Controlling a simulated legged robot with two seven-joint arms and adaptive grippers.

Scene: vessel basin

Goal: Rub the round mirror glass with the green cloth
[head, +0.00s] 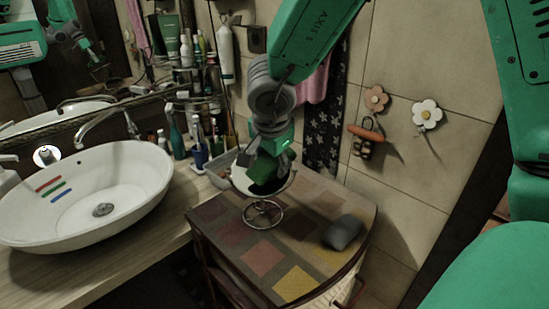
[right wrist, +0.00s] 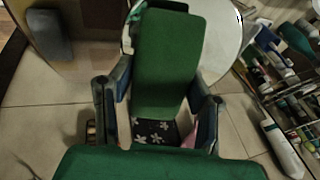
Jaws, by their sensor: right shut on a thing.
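The round mirror (head: 283,184) stands on a small wire-ring base on top of the patchwork cabinet. My right gripper (head: 268,152) is directly in front of its upper part and hides much of the glass. The gripper is shut on the green cloth (head: 261,168), which hangs from the fingers over the glass. In the right wrist view the cloth (right wrist: 168,62) is a flat green pad between the two fingers, with the pale mirror disc (right wrist: 222,40) behind it. I cannot tell whether cloth and glass touch. My left gripper is not in view.
A dark grey block (head: 343,232) lies on the cabinet top (head: 232,233), right of the mirror. A white basin (head: 130,190) is on the left counter. The tiled wall holds flower hooks (head: 427,114). The cabinet's front area is clear.

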